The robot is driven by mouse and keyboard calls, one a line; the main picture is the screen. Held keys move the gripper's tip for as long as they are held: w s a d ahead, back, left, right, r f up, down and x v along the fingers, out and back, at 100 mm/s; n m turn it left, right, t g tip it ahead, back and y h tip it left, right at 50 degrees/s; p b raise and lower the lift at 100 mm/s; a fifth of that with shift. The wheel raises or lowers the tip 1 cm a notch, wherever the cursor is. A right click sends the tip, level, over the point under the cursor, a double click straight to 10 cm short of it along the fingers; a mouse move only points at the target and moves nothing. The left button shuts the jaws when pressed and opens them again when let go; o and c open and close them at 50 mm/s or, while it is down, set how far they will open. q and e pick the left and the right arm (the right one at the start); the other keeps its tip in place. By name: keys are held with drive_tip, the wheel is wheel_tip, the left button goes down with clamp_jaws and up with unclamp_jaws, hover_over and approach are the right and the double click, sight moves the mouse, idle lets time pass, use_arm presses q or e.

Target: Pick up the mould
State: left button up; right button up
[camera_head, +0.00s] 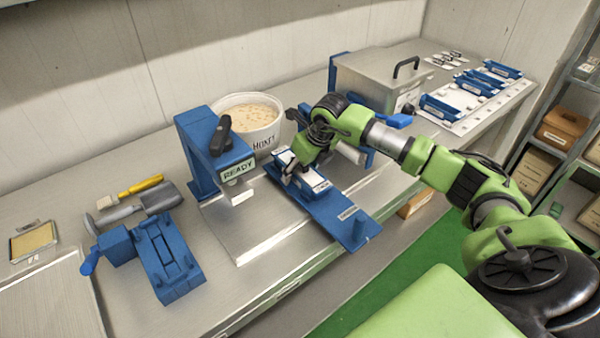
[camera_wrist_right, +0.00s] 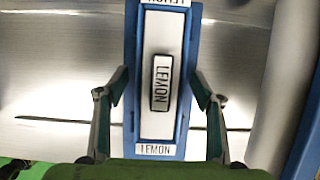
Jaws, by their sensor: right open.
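A mould (camera_wrist_right: 147,128) with a blue rim, a pale metal top and several LEMON labels lies lengthwise in the right wrist view. My right gripper (camera_wrist_right: 160,90) is open, with one finger on each side of the mould. Gaps show between the fingers and its blue sides. In the head view the same mould (camera_head: 318,183) sits on a blue slide (camera_head: 348,217) at the worktop's middle. My right gripper (camera_head: 293,170) is over it and hides part of it. My left gripper is out of view.
A blue press with a READY sign (camera_head: 238,171) stands just left of the mould, and a white honey tub (camera_head: 262,137) is behind. A steel box (camera_head: 375,80) and several blue moulds (camera_head: 440,108) are to the right. A blue clamp (camera_head: 165,260) is at left.

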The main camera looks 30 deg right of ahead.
drive_tip(key=shift+f+b, duration=0.25)
drive_tip(key=shift+b, duration=0.1)
drive_tip(key=shift+c, duration=0.3)
drive_tip(key=c, duration=1.2)
drive_tip(key=shift+w+r, duration=0.1)
drive_tip(key=c, duration=0.3)
drive_tip(key=shift+r, duration=0.1)
